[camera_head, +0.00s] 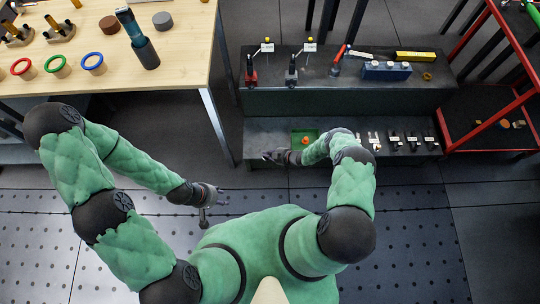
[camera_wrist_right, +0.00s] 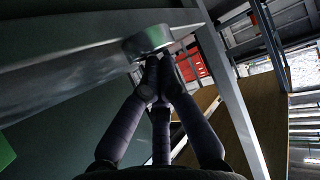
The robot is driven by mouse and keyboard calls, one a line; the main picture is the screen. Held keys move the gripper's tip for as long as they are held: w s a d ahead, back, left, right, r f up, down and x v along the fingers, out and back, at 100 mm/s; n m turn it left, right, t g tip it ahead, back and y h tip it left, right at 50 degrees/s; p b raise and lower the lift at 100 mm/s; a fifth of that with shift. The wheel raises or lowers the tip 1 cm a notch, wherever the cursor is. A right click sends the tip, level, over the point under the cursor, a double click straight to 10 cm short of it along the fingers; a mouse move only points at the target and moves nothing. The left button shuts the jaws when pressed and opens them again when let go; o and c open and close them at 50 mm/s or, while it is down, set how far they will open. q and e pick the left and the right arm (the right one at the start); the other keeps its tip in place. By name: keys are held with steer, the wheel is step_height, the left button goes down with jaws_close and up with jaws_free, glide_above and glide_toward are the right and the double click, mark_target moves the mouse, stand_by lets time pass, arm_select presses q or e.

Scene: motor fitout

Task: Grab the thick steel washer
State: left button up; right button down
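The thick steel washer (camera_wrist_right: 148,41) is a grey ring at the rim of a grey ledge in the right wrist view. My right gripper (camera_wrist_right: 158,62) has its dark fingers drawn together at the near side of the washer, with the tips against its rim. The tips partly hide where they touch. In the head view, my right gripper (camera_head: 268,156) is at the left part of the lower shelf, and the washer is too small to make out there. My left gripper (camera_head: 222,195) hangs over the floor at the left, fingers apart, with nothing seen between them.
The lower shelf (camera_head: 262,130) also holds a green tray (camera_head: 299,132) with an orange item, and a row of small parts (camera_head: 396,141). A wooden table (camera_head: 185,75) stands at the left. A red-framed rack (camera_head: 500,75) stands at the right.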

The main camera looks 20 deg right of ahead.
steer(key=shift+s+f, duration=0.25)
steer(key=shift+f, duration=0.1)
steer(key=shift+s+d, duration=0.65)
steer(key=shift+d, duration=0.1)
